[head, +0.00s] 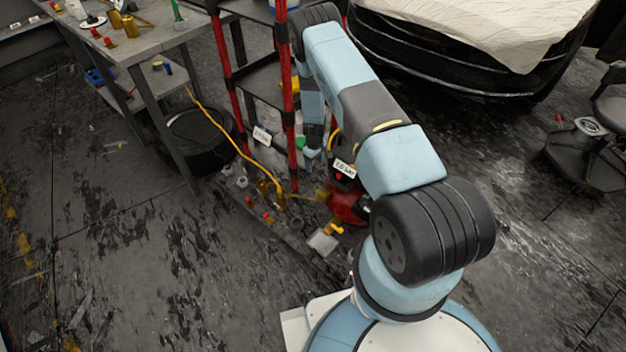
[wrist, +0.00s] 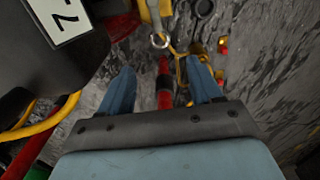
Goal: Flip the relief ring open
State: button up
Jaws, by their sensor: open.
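In the wrist view a small metallic ring (wrist: 160,46), which looks like the relief ring, sits at the lower end of a yellow part (wrist: 155,12). My gripper (wrist: 158,68) is open, and its two blue fingers point toward the ring. The ring shows just beyond the fingertips, near the line between them, and nothing is held. In the head view my gripper (head: 312,156) is low beside the red machine (head: 345,207), largely behind my arm. The ring is too small to make out there.
A dark body with a white label (wrist: 66,16) stands close left of my fingers. A red post (wrist: 164,88) shows between them. A red-post shelf rack (head: 293,120), a yellow hose (head: 225,130) and small items on the floor are nearby. Open floor lies left.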

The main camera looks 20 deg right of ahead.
aim_at(314, 181)
notch_tip(314, 181, down, 11)
jog(key=shift+f, duration=0.1)
dwell(0.4)
